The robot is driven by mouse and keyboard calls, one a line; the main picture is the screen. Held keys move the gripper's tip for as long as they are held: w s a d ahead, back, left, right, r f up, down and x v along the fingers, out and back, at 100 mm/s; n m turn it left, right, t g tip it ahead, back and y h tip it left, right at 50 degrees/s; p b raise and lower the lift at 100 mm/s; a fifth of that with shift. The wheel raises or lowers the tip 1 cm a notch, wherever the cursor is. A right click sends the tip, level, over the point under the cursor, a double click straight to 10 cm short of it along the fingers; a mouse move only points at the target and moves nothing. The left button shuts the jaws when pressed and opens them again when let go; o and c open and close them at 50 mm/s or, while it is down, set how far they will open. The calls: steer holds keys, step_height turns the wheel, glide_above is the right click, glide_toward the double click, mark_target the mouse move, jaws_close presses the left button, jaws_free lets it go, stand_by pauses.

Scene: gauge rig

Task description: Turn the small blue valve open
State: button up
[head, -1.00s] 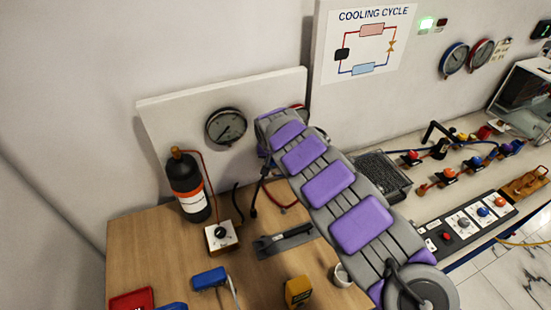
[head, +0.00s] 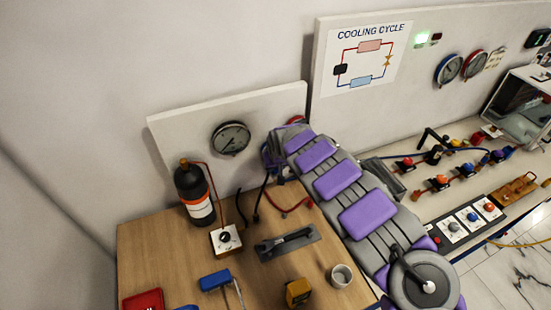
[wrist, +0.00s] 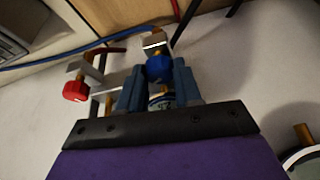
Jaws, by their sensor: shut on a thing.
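The small blue valve (wrist: 159,68) is a faceted blue knob in the middle of the wrist view, on a brass stem below a metal bracket. My gripper (wrist: 158,80) has one blue-grey finger on each side of the knob and is shut on it. A round dial face shows partly between the fingers, just below the knob. In the head view my arm's far end reaches the wall panel beside the left gauge (head: 231,138). The arm hides the blue valve and the fingertips there.
A red valve (wrist: 76,90) sits just left of my gripper in the wrist view. A black bottle (head: 193,192), a switch box (head: 226,239), a grey tool tray (head: 287,242) and a cup (head: 341,275) stand on the wooden table near my arm.

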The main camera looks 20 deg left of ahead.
steer(key=n+p, duration=0.1)
steer(key=p, duration=0.1)
steer(key=n+p, duration=0.1)
steer(key=shift+r+n+g+y+p, duration=0.2)
steer(key=shift+n+g+y+p, duration=0.1)
steer(key=shift+n+y+p, duration=0.1)
steer(key=n+p, duration=0.1)
steer(key=n, duration=0.1)
steer(key=shift+w+d+f+n+g+y+p, duration=0.1)
steer(key=shift+w+f+n+g+y+p, duration=0.05)
steer(key=shift+n+g+y+p, duration=0.2)
steer(key=n, duration=0.1)
steer(key=n+g+b, duration=0.1)
steer(key=n, duration=0.2)
steer(key=shift+w+f+g+y+b, duration=0.1)
steer(key=shift+f+g+y+b, duration=0.15)
steer(key=shift+y+b, duration=0.1)
steer(key=shift+w+r+n+g+b, duration=0.15)
steer(key=shift+n+g+b, duration=0.35)
steer(key=shift+n+b, duration=0.85)
steer(key=shift+d+n, duration=0.15)
steer(key=shift+n, duration=0.15)
steer(key=o, duration=1)
steer(key=shift+o, duration=0.2)
